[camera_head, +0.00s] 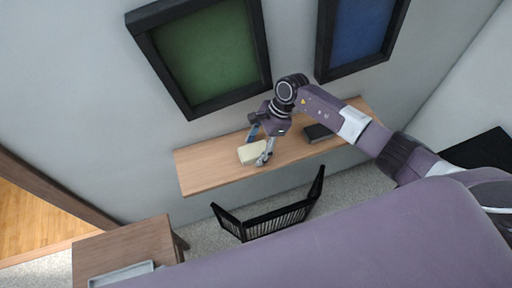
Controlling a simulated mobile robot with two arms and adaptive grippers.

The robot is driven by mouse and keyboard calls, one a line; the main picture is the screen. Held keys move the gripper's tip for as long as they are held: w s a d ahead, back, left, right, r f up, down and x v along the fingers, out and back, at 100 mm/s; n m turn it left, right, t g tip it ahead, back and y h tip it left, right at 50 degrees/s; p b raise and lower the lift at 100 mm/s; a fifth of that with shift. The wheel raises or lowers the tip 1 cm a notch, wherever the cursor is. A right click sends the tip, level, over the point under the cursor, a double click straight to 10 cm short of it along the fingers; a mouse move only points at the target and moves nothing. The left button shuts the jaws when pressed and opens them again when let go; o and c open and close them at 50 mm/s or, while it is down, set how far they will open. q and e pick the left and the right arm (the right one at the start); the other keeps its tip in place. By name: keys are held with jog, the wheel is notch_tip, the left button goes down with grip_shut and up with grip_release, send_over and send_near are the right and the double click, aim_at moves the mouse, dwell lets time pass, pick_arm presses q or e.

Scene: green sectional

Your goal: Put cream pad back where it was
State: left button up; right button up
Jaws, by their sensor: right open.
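The cream pad (250,153) lies on the wooden wall shelf (200,169), left of its middle. My right gripper (259,150) is at the pad's right side, pointing down at the shelf, with its fingers apart. One finger is near the pad's right end; whether it touches the pad is hard to tell. A small blue thing (252,134) shows behind the pad, partly hidden by the gripper. My left gripper is not in the picture.
A dark box-like thing (318,132) sits on the shelf to the right, by my right arm. A black chair (278,220) stands in front of the shelf. A small wooden table (125,248) with a grey tray (122,274) is at the lower left. Framed green (207,52) and blue (358,33) panels hang above.

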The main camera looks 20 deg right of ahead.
jog(key=shift+d+r, duration=0.15)
jog(key=shift+r, duration=0.1)
jog(key=b+v, duration=0.4)
jog(key=v, duration=0.7)
jog(key=shift+r+b, duration=0.3)
